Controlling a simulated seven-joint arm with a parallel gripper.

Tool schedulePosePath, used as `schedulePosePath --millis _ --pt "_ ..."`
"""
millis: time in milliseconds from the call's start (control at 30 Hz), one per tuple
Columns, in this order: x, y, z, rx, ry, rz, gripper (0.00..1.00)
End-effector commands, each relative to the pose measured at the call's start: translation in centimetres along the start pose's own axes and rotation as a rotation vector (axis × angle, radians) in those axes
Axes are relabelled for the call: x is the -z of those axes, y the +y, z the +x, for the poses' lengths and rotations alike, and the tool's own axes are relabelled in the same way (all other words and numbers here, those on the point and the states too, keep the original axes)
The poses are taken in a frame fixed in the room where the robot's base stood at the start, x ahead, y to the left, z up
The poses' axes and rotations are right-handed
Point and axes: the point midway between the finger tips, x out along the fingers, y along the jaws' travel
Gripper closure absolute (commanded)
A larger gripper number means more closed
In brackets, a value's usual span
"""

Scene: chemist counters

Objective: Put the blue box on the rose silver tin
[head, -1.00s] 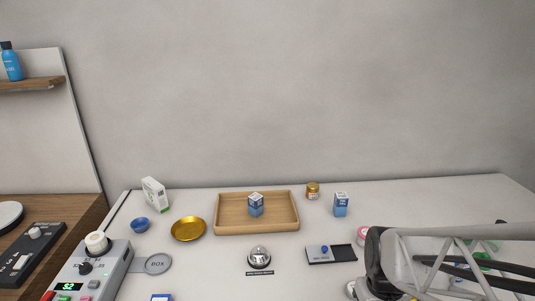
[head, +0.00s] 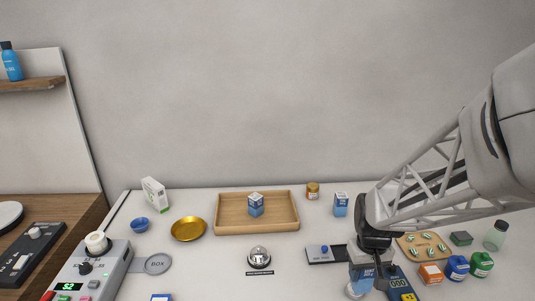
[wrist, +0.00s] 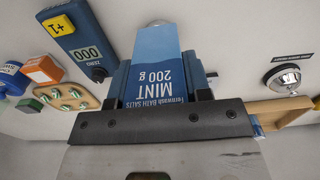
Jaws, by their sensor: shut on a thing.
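My gripper (head: 372,248) is at the lower right of the head view, shut on a blue box (head: 362,278). In the wrist view the blue box (wrist: 160,78) reads "MINT 200 g" and sits between the fingers of my gripper (wrist: 160,85). A pale silvery round thing (head: 352,291) shows beside the box's lower end, and its rim (wrist: 157,23) peeks out past the box in the wrist view. It may be the rose silver tin, but the box hides most of it. I cannot tell whether they touch.
Similar blue boxes stand on the wooden tray (head: 225,228) and at its right (head: 341,206). A blue counter device (head: 400,284) is close to the held box. Orange (head: 431,272), blue (head: 457,268) and green (head: 481,264) containers stand right. A bell (head: 259,257) is left.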

Motion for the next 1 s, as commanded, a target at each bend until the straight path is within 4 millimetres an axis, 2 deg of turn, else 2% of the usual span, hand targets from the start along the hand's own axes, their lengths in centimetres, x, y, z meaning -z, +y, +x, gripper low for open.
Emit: schedulePosePath --millis 100,233,700,1000 --pt "1.4 0.3 0.1 0.0 0.0 0.0 0.85" --pt "2.2 0.5 0.2 0.0 0.0 0.0 0.85" --pt "2.5 0.5 0.3 0.0 0.0 0.0 0.85" --pt "2.5 0.5 3.0 0.001 -0.002 0.0 0.85"
